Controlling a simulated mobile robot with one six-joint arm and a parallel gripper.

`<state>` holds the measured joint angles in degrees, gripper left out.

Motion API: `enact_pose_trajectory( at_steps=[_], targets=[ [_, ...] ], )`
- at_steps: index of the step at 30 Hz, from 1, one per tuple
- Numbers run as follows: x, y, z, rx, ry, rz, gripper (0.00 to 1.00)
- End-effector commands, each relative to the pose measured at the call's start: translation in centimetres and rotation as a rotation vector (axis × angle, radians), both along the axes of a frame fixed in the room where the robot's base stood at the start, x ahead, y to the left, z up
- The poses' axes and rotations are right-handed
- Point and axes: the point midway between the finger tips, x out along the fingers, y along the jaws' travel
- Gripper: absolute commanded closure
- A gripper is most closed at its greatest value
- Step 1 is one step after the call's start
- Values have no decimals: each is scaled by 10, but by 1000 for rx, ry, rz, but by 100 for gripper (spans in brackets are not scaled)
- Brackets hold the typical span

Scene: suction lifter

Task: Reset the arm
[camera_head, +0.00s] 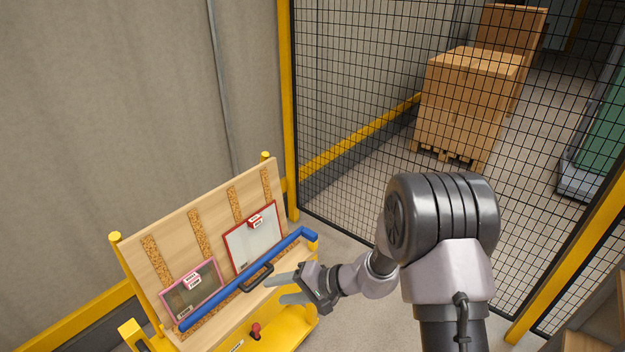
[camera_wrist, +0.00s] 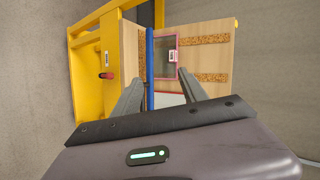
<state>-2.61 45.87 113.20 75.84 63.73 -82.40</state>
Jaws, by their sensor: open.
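My gripper (camera_head: 276,289) is open and empty, in front of the lower part of a yellow rack with a wooden board (camera_head: 178,220). In the wrist view its two fingers (camera_wrist: 161,78) are spread, with a blue bar (camera_wrist: 149,55) showing between them. The blue bar (camera_head: 215,302) runs along the board's lower side, and a black handle (camera_head: 258,278) sits by it just beyond the fingertips. I cannot tell whether the fingers touch the handle. A pink-framed dark panel (camera_head: 208,282) and a red-framed white panel (camera_head: 253,243) lean on the board.
The yellow rack base (camera_head: 283,335) carries a red knob (camera_head: 255,331). A black mesh fence (camera_head: 350,120) with yellow posts stands behind, with stacked cardboard boxes (camera_head: 465,105) beyond it. A grey wall (camera_head: 110,110) rises at left. Some bare floor shows between rack and fence.

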Motion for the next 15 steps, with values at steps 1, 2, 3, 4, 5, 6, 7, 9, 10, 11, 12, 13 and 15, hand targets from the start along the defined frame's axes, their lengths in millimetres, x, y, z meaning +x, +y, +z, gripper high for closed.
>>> enact_pose_trajectory(
  at_steps=[1, 2, 3, 4, 5, 6, 7, 9, 10, 11, 12, 13, 15],
  targets=[
    [-15, -5, 31, -30, -8, 37, 49],
    [-29, -9, 51, -58, -1, 57, 49],
    [-49, -18, 74, -103, 8, 77, 49],
    [-65, -25, 89, -143, 11, 85, 49],
    [-82, -34, 101, -187, 11, 87, 49],
    [-104, -47, 115, -249, 9, 79, 49],
    [-121, -57, 122, -300, 4, 68, 49],
    [-159, -85, 133, -421, -17, 14, 49],
    [-173, -97, 136, -469, -28, -17, 49],
    [-186, -109, 137, -515, -41, -53, 49],
    [-201, -125, 138, -570, -62, -103, 49],
    [-211, -136, 138, -606, -77, -142, 49],
    [-227, -156, 137, -669, -108, -220, 49]
  ],
)
